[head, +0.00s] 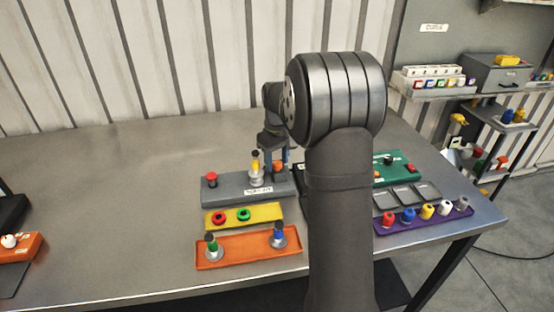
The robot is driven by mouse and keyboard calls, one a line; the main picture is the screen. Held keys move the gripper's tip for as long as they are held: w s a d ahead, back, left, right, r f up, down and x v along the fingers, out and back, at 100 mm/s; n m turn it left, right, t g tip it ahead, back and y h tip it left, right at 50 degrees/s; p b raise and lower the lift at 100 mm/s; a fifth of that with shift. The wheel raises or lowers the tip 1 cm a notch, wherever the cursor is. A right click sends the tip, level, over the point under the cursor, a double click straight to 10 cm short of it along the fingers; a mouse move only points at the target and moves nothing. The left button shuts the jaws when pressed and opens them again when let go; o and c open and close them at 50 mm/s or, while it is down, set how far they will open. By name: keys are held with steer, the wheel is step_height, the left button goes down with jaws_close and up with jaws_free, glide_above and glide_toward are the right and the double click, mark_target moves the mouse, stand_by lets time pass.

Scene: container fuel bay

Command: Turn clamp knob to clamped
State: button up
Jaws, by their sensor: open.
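A grey fixture block (228,193) with a white label stands on the table, left of my arm. A red knob (211,178) sits on its left end. A silver holder with an upright yellow and black piece (255,164) stands near its middle, and a small orange-red part (278,168) shows at its right. I cannot tell which part is the clamp knob or how it is turned. My gripper (272,164) points down over the right half of the block, close to the upright piece. It is open; whether it touches anything is unclear.
A yellow tray (277,211) with red and green rings and an orange tray (245,249) with two holders lie in front. Right of my arm are a green box (400,167) and a purple rack (380,223) of coloured pieces. The table's left middle is clear.

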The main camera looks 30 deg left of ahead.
mark_target(277, 162)
steer(key=c, duration=1)
steer(key=shift+n, duration=1.8)
steer(key=o, duration=1)
steer(key=shift+r, duration=0.1)
step_height(277, 162, up, 17)
steer(key=shift+r, duration=0.15)
